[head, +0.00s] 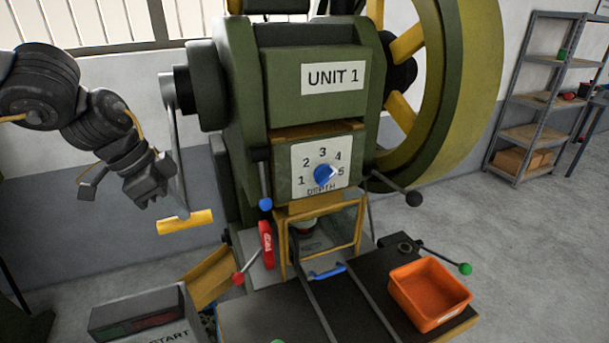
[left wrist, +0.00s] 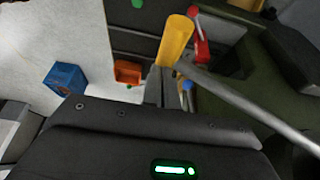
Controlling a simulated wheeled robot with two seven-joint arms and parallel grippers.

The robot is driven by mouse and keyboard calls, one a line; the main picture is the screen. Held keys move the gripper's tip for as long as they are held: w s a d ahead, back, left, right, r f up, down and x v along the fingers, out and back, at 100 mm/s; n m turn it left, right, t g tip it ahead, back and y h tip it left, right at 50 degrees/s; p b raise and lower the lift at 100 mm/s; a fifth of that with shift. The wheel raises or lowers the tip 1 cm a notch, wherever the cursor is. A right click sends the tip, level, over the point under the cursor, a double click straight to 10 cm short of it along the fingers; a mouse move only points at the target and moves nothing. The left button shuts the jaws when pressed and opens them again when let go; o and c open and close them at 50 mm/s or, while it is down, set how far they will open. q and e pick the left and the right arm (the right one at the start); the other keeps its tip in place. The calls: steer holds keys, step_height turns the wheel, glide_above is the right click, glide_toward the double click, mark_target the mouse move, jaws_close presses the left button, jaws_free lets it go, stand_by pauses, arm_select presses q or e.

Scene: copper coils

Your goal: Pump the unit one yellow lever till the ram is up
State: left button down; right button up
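The unit one press (head: 320,50) is a green machine with a "UNIT 1" label. Its yellow lever grip (head: 185,222) sits at the low end of a grey rod (head: 177,150) on the press's left side. The grip also shows in the left wrist view (left wrist: 175,40), just beyond my fingertips. My left gripper (head: 146,200) is above and left of the grip, pointing down. Its fingers look close together in the left wrist view (left wrist: 160,85), with nothing seen between them. The ram area behind the yellow guard frame (head: 292,245) is partly hidden, so its height is unclear.
A blue depth knob (head: 324,174), a blue-tipped lever (head: 265,204) and a red handle (head: 265,243) are on the press. An orange bin (head: 430,290) stands on the dark table (head: 262,318). A start box (head: 140,310) is below my left gripper. Floor at right is clear.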

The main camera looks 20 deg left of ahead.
arm_select(q)
steer(key=f+b, duration=0.1)
steer(key=w+a+f+b, duration=0.1)
steer(key=f, duration=0.1)
steer(key=f+b, duration=0.2)
steer(key=shift+w+a+f, duration=0.15)
steer(key=shift+w+a, duration=0.05)
steer(key=shift+w, duration=0.05)
steer(key=shift+w+a+f, duration=0.1)
steer(key=shift+w+f, duration=0.05)
